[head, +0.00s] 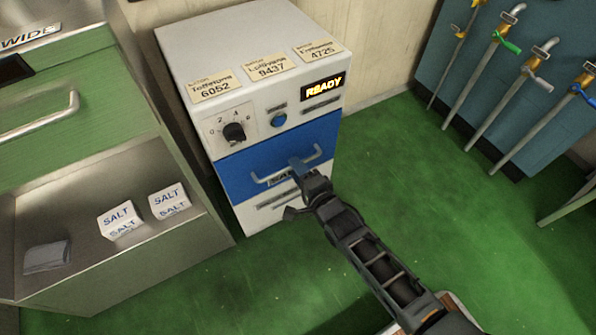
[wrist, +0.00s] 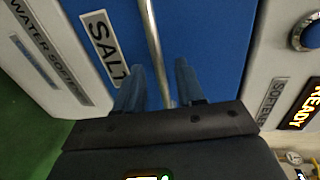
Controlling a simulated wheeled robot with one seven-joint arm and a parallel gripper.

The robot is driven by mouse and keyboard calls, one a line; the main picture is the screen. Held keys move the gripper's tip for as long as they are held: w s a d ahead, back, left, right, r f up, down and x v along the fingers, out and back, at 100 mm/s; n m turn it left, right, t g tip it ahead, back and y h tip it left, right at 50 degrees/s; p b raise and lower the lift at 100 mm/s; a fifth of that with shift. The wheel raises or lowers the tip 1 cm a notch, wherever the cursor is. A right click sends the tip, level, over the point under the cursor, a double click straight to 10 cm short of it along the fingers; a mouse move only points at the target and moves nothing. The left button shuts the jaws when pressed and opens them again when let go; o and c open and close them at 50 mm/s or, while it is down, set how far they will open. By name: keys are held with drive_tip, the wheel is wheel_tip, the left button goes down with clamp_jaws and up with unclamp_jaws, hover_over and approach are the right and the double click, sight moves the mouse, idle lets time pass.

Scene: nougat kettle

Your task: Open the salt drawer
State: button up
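The salt drawer (head: 237,176) is the blue front on the white water softener cabinet (head: 185,42). It looks closed, flush with the cabinet face. Its handle (head: 316,158) is a metal bar across the front, and it also shows in the wrist view (wrist: 154,50). A SALT label (wrist: 104,45) is beside the handle, partly hidden by my arm in the head view. My gripper (wrist: 160,82) is at the drawer front with its two blue-grey fingers apart, one on each side of the handle bar. I cannot tell whether they touch it.
A green and steel counter (head: 75,125) stands left, with two white SALT blocks (head: 118,220) (head: 169,200) and a grey item (head: 46,257) on its shelf. A blue panel with pipes and valves (head: 525,80) stands right. The green floor (head: 420,190) between is clear.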

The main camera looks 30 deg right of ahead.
drive_tip(key=shift+c, duration=0.3)
clamp_jaws()
idle(0.4)
